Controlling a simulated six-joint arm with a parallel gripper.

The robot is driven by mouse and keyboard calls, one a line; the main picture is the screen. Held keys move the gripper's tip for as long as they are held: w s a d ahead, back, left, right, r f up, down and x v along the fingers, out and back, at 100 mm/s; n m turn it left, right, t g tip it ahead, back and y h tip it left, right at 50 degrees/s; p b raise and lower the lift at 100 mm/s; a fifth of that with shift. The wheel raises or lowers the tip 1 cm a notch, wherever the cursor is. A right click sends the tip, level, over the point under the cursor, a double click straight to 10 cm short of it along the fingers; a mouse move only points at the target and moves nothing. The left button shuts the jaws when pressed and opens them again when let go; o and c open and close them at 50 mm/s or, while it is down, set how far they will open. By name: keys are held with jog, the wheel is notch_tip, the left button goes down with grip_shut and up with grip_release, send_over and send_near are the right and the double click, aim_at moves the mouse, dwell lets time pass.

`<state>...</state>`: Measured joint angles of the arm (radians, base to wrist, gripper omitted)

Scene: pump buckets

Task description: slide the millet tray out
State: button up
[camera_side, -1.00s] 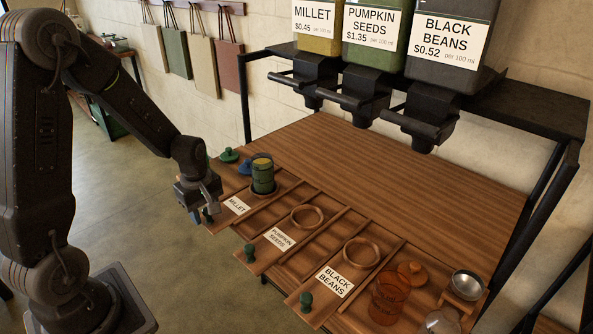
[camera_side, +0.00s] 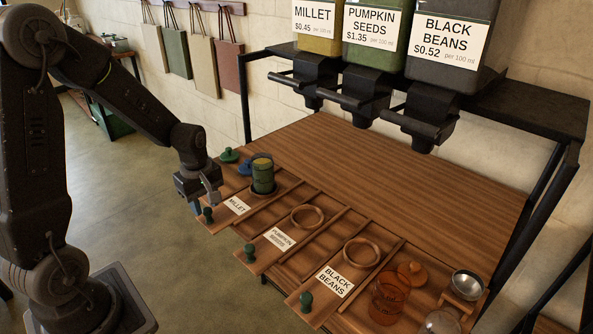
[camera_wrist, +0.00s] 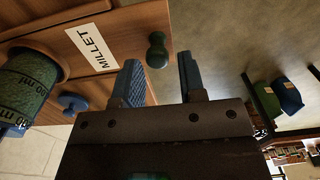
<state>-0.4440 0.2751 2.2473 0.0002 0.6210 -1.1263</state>
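The millet tray is the wooden tray with the white MILLET label (camera_side: 237,206), at the left end of the row in the side view. Its small green knob (camera_side: 208,215) stands at the front end. The knob (camera_wrist: 157,52) and the MILLET label (camera_wrist: 92,46) also show in the wrist view. A green jar (camera_side: 262,176) stands in the tray, and part of the jar (camera_wrist: 25,85) shows in the wrist view. My gripper (camera_side: 207,201) is just above the knob. In the wrist view its blue fingers (camera_wrist: 160,78) are apart with nothing between them; the knob lies beyond their tips.
Trays labelled PUMPKIN SEEDS (camera_side: 280,238) and BLACK BEANS (camera_side: 335,281) lie to the right, each with a ring. An orange jar (camera_side: 387,302) stands front right. The space before the trays is open.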

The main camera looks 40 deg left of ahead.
jog(key=shift+r, duration=2.2)
jog(key=shift+r, duration=0.1)
jog(key=s+d+r+m+t, duration=0.5)
jog(key=s+d+r+m, duration=0.6)
jog(key=m, duration=0.7)
jog(key=d+r, duration=0.3)
jog(key=shift+d+t, duration=0.2)
jog(key=shift+t, duration=0.1)
